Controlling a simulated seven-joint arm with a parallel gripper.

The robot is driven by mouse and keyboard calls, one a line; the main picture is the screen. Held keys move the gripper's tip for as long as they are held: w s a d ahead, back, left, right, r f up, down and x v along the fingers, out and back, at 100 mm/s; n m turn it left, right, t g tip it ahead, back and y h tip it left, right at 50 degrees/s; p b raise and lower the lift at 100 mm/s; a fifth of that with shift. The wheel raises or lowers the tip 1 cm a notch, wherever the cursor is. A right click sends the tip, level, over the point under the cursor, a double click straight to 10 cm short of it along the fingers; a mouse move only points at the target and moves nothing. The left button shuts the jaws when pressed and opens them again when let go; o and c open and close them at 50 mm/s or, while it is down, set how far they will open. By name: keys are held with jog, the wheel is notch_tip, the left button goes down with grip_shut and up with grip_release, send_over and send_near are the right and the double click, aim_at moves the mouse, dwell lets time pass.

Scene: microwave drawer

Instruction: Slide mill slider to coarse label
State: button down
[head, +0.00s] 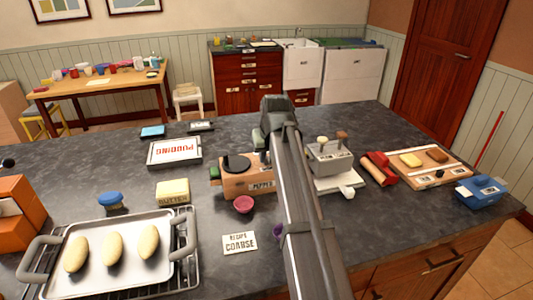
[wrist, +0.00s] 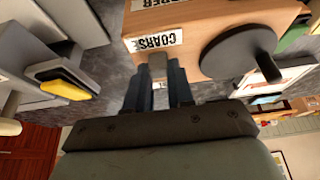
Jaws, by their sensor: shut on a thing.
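The wooden mill (head: 236,184) stands mid-counter with a PEPPER label on its front and a dark round disc on top. In the wrist view the mill (wrist: 210,22) fills the upper middle, with its dark disc (wrist: 240,52) at right. The white COARSE label (wrist: 155,41) is on the mill's face. A grey slider knob (wrist: 157,65) sits right beside this label. My gripper (wrist: 159,85) is shut on the knob, one dark finger at each side. In the head view my arm hides the fingertips and the mill's right end.
A RECIPE COARSE card (head: 240,243) lies in front of the mill, near a pink bowl (head: 243,204). A grey toaster-like appliance (head: 329,160) stands close to the right of my arm. A loaf tray (head: 105,255) is at left. The counter behind the mill has free room.

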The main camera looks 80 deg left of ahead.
jog(key=shift+d, duration=0.15)
jog(key=c, duration=1)
grip_release()
jog(key=shift+o, duration=0.2)
jog(key=shift+r, duration=0.1)
jog(key=v, duration=1.3)
jog(key=shift+r, duration=0.3)
jog(key=shift+d, duration=0.1)
